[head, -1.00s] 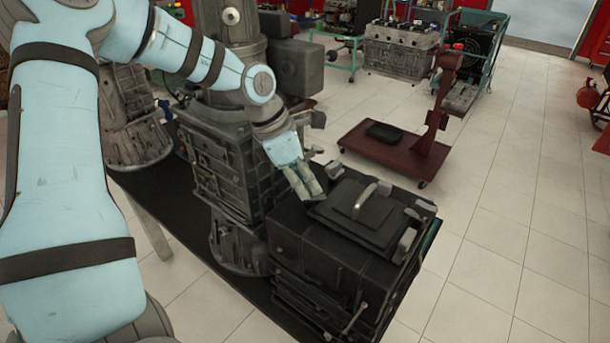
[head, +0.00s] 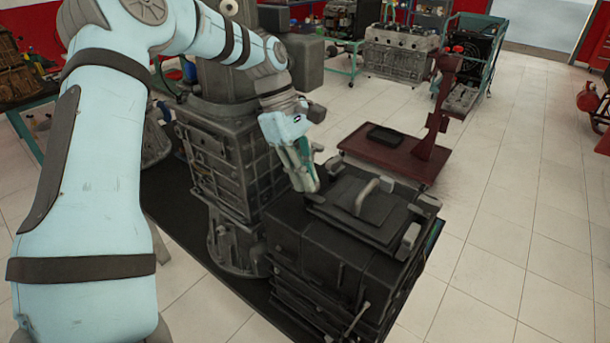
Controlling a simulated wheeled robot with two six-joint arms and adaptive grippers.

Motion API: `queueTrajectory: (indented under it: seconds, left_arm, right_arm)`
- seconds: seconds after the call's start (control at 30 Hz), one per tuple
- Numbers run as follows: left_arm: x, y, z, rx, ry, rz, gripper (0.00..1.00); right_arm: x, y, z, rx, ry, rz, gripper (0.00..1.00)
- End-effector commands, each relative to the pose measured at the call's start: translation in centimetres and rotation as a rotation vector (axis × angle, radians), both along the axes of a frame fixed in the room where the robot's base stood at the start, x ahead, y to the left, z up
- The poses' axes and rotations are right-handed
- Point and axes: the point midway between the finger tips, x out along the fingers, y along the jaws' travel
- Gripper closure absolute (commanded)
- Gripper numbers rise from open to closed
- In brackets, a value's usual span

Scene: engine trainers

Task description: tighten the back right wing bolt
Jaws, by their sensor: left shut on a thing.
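A dark box (head: 290,236) with a raised square lid stands on the black bench. The lid (head: 345,211) has a pale curved handle (head: 366,197) in its middle. Grey wing bolts show at the lid's right side, one at the front right (head: 408,241) and one farther back (head: 430,202). My left gripper (head: 309,188) points down at the lid's left edge, its fingers shut on a wing bolt that they mostly hide. My right gripper is not in view.
A large grey engine block (head: 232,165) stands close behind and left of the box, near my left arm. A red wheeled stand (head: 388,155) is on the floor behind.

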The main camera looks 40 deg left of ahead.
Motion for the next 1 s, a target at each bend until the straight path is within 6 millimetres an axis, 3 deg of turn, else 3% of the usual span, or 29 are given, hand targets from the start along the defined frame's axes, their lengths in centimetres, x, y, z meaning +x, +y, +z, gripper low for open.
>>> queueTrajectory:
  seconds: [0.6,0.63,0.73,1.0]
  left_arm:
    - [-0.12,-0.03,-0.16,0.0,0.006,-0.053,1.0]
    - [-0.12,-0.03,-0.16,0.0,0.006,-0.053,0.83]
    - [-0.1,-0.02,-0.14,0.0,0.005,-0.052,0.67]
    - [-0.04,0.01,-0.06,0.0,0.003,-0.05,0.67]
  right_arm:
    - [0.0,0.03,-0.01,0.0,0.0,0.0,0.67]
    - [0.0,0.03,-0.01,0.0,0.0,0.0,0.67]
    - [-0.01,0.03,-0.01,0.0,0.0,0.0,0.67]
    - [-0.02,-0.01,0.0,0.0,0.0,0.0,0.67]
